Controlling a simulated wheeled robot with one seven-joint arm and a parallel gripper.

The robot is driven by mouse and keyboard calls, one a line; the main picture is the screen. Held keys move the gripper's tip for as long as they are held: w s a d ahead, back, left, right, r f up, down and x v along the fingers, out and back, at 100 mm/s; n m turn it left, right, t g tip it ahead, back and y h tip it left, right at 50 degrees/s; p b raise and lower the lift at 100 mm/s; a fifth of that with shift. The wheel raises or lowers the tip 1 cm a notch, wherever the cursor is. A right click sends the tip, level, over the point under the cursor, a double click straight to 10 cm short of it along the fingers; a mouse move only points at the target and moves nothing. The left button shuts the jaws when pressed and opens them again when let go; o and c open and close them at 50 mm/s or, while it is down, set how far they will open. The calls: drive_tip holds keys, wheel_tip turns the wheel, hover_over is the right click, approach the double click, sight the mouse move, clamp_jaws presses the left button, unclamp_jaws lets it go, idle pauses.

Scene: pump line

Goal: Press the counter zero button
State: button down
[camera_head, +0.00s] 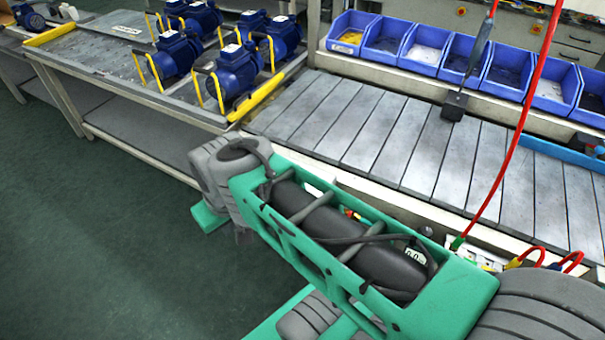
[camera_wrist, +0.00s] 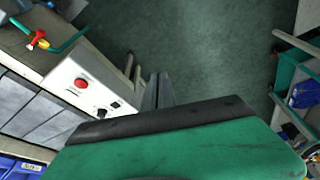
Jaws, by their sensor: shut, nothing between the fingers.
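In the wrist view a white control panel (camera_wrist: 66,88) is fixed along the edge of the conveyor. It carries a round red button (camera_wrist: 82,83) and small black controls (camera_wrist: 101,113) near its lower right end. I cannot read any label, so I cannot tell which is the counter zero button. My gripper (camera_wrist: 158,76) is shut and empty, to the right of the panel and apart from it, over the green floor. In the head view my green arm hides most of the panel area, and my fingers cannot be made out there.
A slatted conveyor (camera_head: 350,125) runs behind my arm, with several blue bins (camera_head: 345,35) beyond it. A table (camera_head: 110,75) at the left holds several blue pumps (camera_head: 235,72). A red cable (camera_head: 522,115) hangs at the right. The floor (camera_head: 90,240) at the left is clear.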

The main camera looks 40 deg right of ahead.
drive_tip(key=w+d+n+t+p, duration=0.1)
drive_tip(key=w+d+n, duration=0.3)
drive_tip(key=w+d, duration=0.35)
drive_tip(key=w+d+f+n+t+p, duration=0.1)
drive_tip(key=d+n+t, duration=0.4)
drive_tip(key=d, duration=1.8)
drive_tip(key=shift+w+d+f, duration=0.4)
drive_tip(key=shift+w+f, duration=0.1)
drive_tip(key=shift+f, duration=0.2)
wheel_tip(320, 180, down, 8)
drive_tip(key=b, duration=0.4)
drive_tip(key=shift+f, duration=0.15)
drive_tip(key=shift+f+b, duration=0.3)
drive_tip(key=shift+f+b, duration=0.4)
drive_tip(key=shift+b, duration=0.25)
